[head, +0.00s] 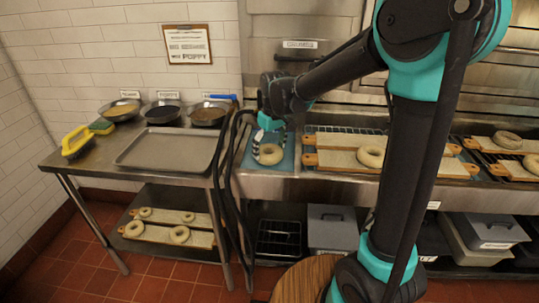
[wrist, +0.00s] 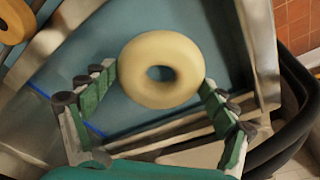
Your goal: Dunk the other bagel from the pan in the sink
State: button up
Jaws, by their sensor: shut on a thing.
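My gripper (head: 267,140) is shut on a pale bagel (head: 269,155), which also shows between the fingers in the wrist view (wrist: 185,55). The green-padded fingers (wrist: 155,95) grip its sides. The bagel is over the blue, water-filled sink (head: 287,161), whose blue surface lies behind it in the wrist view (wrist: 215,25). I cannot tell whether the bagel touches the water. The metal sheet pan (head: 168,147) on the left table is empty.
Right of the sink, a bagel (head: 371,156) sits on a wooden board, with more bagels (head: 507,139) farther right.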

notch_tip(320, 180, up, 7)
dwell(0.7)
